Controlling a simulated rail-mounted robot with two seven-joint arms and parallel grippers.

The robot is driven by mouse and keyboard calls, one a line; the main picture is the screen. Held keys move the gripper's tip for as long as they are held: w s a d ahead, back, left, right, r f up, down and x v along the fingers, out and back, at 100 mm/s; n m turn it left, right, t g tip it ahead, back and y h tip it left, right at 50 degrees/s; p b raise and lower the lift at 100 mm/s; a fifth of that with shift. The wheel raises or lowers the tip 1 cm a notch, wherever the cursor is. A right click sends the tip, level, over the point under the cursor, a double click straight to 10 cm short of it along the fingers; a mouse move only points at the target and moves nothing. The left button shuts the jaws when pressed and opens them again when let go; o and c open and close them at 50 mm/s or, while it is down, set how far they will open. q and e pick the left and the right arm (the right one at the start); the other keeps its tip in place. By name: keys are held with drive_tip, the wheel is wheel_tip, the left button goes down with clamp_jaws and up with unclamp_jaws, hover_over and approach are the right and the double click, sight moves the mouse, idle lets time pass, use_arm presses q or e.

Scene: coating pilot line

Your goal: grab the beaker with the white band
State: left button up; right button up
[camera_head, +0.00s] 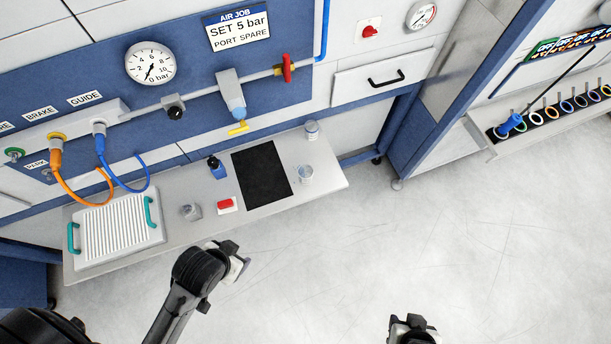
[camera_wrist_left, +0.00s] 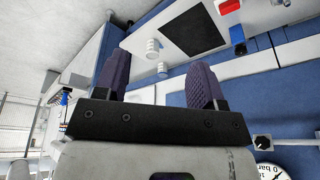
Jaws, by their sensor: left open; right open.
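Two small clear beakers with pale bands stand at the right end of the grey bench. The front beaker (camera_head: 305,175) shows a white band; the back beaker (camera_head: 312,130) looks paler blue-white. I cannot tell for certain which is the white-banded one. In the left wrist view the front beaker (camera_wrist_left: 152,48) and back beaker (camera_wrist_left: 162,69) appear between the open, empty fingers of my left gripper (camera_wrist_left: 161,62), beyond their tips. In the head view my left arm ends in front of the bench, its fingers unclear. My right gripper (camera_head: 412,322) is open over the floor, far from the beakers.
On the bench (camera_head: 335,181) are a black mat (camera_head: 262,175), a red-topped block (camera_head: 227,205), a blue bottle (camera_head: 217,168), a small clear vessel (camera_head: 190,211) and a ribbed tray with teal handles (camera_head: 152,237). The right floor is clear.

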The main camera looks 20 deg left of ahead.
use_arm(q)
drive_tip(key=o, duration=0.5)
drive_tip(key=shift+f, duration=0.1)
